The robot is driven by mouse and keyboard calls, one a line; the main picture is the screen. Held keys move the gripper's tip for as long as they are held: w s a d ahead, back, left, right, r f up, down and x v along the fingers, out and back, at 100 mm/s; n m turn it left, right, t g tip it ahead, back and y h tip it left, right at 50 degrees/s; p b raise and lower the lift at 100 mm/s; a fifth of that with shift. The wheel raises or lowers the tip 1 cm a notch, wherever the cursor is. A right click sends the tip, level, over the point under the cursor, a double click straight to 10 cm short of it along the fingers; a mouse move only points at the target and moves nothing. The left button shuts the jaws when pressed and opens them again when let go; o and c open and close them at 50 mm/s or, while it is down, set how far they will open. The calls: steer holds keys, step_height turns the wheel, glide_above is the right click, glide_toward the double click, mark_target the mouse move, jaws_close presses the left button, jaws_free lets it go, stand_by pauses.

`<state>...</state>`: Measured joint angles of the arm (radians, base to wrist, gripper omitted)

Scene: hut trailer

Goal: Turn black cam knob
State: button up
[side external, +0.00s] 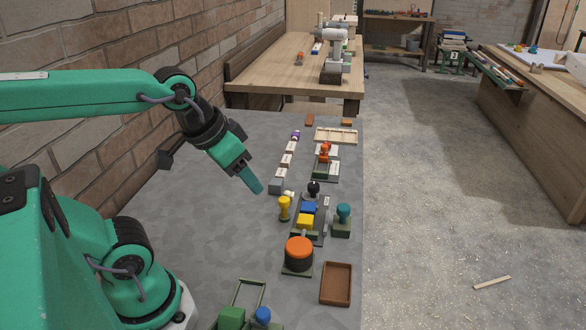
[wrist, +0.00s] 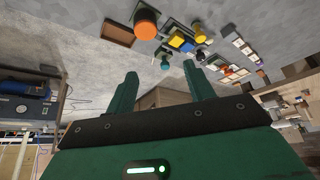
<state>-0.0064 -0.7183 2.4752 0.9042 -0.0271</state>
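The black cam knob (side external: 313,188) stands at the far end of a dark grey plate (side external: 322,226), behind a blue block (side external: 308,207) and a yellow block (side external: 305,221) on the same plate.
A yellow knob (side external: 284,206) stands left of the plate and a teal knob (side external: 343,217) right of it. A large orange knob (side external: 299,249) and a brown tray (side external: 337,284) are nearer. White blocks (side external: 286,160) line up farther back. The table left of these is bare.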

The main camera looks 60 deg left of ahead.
steer(key=w+a+r+n+g, duration=0.1)
steer(key=w+a+n+g, duration=0.1)
steer(key=w+n, duration=0.35)
steer(key=n+g, duration=0.4)
steer(key=n, duration=0.6)
glide_above(314, 184)
step_height(314, 184, down, 14)
steer(key=shift+s+r, duration=0.1)
steer(key=shift+f, duration=3.95)
steer(key=shift+c, duration=0.2)
